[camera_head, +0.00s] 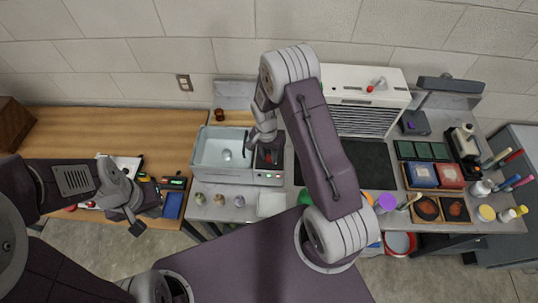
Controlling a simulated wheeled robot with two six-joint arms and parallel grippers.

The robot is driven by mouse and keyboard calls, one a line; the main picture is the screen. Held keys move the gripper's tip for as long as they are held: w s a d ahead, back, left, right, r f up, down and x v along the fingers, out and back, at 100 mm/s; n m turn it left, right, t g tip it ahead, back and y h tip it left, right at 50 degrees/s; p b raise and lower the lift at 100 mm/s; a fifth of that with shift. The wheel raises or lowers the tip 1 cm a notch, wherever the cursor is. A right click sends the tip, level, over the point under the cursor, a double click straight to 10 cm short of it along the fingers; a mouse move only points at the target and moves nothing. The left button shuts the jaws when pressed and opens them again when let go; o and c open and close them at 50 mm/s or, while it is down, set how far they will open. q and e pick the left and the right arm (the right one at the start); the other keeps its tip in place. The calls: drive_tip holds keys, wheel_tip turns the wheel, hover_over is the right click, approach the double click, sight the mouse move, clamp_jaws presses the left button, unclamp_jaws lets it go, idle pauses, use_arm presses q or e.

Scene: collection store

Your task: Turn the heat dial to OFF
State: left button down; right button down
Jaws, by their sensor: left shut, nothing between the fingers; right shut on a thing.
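A small unit (268,178) with a dark top and a front panel with a green light stands right of the sink. My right gripper (266,150) points down over this unit's dark top. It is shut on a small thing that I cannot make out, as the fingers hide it. I cannot make out a heat dial or its markings. My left gripper (136,226) is shut and empty, low at the front edge of the wooden bench, away from the unit.
The sink (205,150) is left of the unit, with several small pots in front. A white cabinet (345,82) stands behind my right arm. Trays and bottles crowd the right bench. The wooden bench (100,130) is largely clear at the back.

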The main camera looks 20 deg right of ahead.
drive_tip(key=shift+w+n, duration=0.1)
drive_tip(key=shift+n, duration=0.3)
drive_tip(key=shift+n+b, duration=0.5)
drive_tip(key=shift+n, duration=0.2)
drive_tip(key=n+b, duration=0.1)
drive_tip(key=n, duration=0.2)
drive_tip(key=shift+n, duration=0.3)
drive_tip(key=n, duration=0.2)
drive_tip(key=shift+n, duration=0.3)
drive_tip(key=shift+r+n+t, duration=0.1)
drive_tip(key=shift+n+t, duration=0.2)
drive_tip(key=shift+n, duration=1.5)
drive_tip(key=c, duration=1.1)
unclamp_jaws()
drive_tip(key=shift+c, duration=0.2)
drive_tip(key=shift+s, duration=0.2)
